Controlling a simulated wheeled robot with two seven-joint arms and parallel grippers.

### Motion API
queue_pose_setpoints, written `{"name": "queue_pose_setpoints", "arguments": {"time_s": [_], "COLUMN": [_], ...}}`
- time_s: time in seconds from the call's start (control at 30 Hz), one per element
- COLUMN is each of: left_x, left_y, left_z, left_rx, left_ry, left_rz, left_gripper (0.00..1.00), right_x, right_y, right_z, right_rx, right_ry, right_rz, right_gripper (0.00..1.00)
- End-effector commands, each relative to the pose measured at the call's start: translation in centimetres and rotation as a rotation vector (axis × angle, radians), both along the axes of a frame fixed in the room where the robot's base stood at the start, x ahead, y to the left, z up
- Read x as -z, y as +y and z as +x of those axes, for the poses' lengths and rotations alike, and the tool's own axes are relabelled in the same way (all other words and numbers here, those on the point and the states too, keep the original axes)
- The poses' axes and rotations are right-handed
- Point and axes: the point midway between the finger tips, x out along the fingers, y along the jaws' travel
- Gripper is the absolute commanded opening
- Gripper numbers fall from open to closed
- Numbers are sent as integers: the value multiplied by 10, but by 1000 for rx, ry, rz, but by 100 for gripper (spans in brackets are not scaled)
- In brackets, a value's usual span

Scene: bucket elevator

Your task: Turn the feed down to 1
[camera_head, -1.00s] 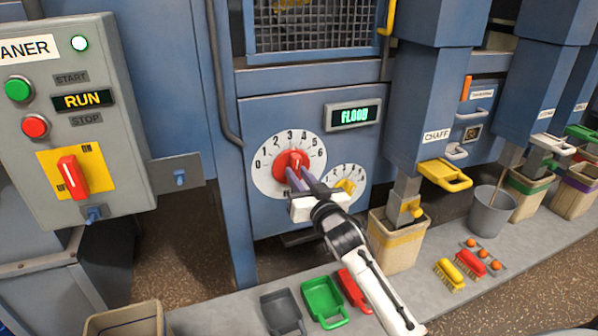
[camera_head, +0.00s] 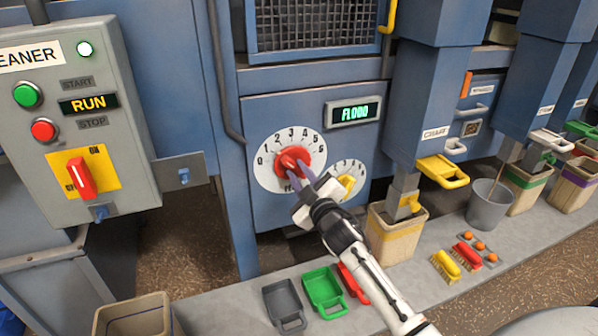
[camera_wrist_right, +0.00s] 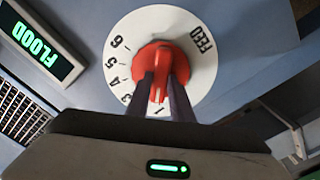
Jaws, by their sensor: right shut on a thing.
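The feed dial is a white numbered face (camera_head: 262,178) with a red knob (camera_head: 291,161) at its centre. My right gripper (camera_head: 306,174) is shut on the red knob, reaching it from the lower right. In the right wrist view the knob (camera_wrist_right: 160,60) sits between the two dark fingers (camera_wrist_right: 160,88), with the word FEED on the dial face (camera_wrist_right: 205,65). The knob's ridge points towards the low numbers near 1, partly hidden by the fingers, so its exact setting is unclear. The display (camera_head: 354,112) above reads FLOOD in green. My left gripper is not in view.
A smaller dial with a yellow knob (camera_head: 348,186) is close beside my right gripper. The cleaner control box (camera_head: 75,130) stands at left, showing RUN. A yellow-handled chaff slide (camera_head: 442,170) is to the right. Scoops (camera_head: 323,290) and brushes lie on the ledge below.

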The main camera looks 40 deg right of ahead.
Motion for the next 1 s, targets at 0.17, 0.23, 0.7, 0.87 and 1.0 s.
{"name": "queue_pose_setpoints", "arguments": {"time_s": [0.17,0.23,0.7,0.87,1.0], "left_x": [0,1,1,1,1], "left_y": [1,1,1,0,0], "left_z": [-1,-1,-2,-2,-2], "left_rx": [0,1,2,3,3], "left_ry": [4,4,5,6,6], "left_rz": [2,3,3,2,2], "left_gripper": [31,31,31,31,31], "right_x": [1,1,1,1,1], "right_y": [0,0,0,0,0], "right_z": [0,0,0,0,0], "right_rx": [-1,-1,-1,-1,-1], "right_ry": [19,23,31,31,31], "right_rz": [-76,-94,-126,-125,-124], "right_gripper": [0,0,0,27,39]}}
